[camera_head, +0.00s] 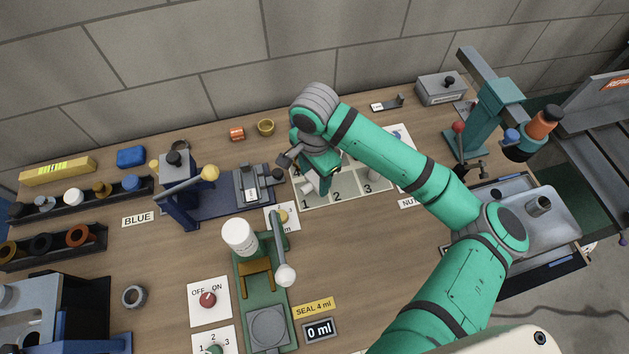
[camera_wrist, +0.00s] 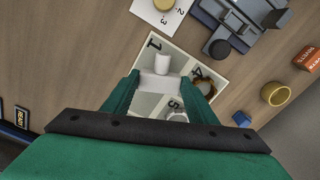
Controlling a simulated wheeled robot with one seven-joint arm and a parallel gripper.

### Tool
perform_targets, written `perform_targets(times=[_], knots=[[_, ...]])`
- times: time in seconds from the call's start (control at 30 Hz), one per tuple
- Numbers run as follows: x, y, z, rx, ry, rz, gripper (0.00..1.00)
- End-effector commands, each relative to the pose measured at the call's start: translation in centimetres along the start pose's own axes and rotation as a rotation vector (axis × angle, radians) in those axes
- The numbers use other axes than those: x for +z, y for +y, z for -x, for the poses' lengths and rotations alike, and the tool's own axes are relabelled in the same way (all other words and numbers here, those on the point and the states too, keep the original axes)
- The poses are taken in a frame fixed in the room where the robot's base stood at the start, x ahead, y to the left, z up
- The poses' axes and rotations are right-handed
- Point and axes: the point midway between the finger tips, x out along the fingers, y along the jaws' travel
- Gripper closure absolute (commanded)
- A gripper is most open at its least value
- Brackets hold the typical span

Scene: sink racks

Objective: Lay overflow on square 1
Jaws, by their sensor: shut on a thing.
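The overflow, a white piece with a short round stub (camera_wrist: 162,64), is between the fingers of my gripper (camera_wrist: 161,86). My gripper is shut on it. In the head view my gripper (camera_head: 317,181) points down over the left part of the numbered grid mat (camera_head: 345,196). The white piece (camera_head: 311,185) shows just above square 1, beside the printed 1. In the wrist view the stub covers part of square 1 (camera_wrist: 152,44). I cannot tell whether the piece touches the mat. Squares 4 and 5 are partly hidden by my gripper in the wrist view.
A brown ring (camera_wrist: 206,87) lies at square 4, and a pale part (camera_wrist: 178,116) at square 5. A blue lever press (camera_head: 180,190) stands left of the mat. A green stand with a white-capped bottle (camera_head: 240,236) is in front.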

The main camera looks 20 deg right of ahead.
Motion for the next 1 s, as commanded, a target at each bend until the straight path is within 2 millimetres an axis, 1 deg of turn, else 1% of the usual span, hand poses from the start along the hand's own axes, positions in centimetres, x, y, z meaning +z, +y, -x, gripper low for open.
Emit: perform_targets(times=[0.1,0.2,0.6,0.63,0.67,0.7,1.0], knots=[[0.1,0.1,-1.7,0.002,-0.002,0.0,0.7],[0.0,0.1,-2.8,0.001,-0.001,-0.003,0.7],[-0.1,0.1,-3.3,0.001,-0.001,-0.003,0.7],[-0.1,0.1,-3.2,0.001,-0.001,-0.003,0.4],[-0.1,0.1,-3.2,0.001,0.0,-0.003,0.33],[-0.1,0.1,-3.2,0.001,0.0,-0.003,0.29],[-0.1,0.1,-3.1,0.001,0.0,-0.003,0.29]])
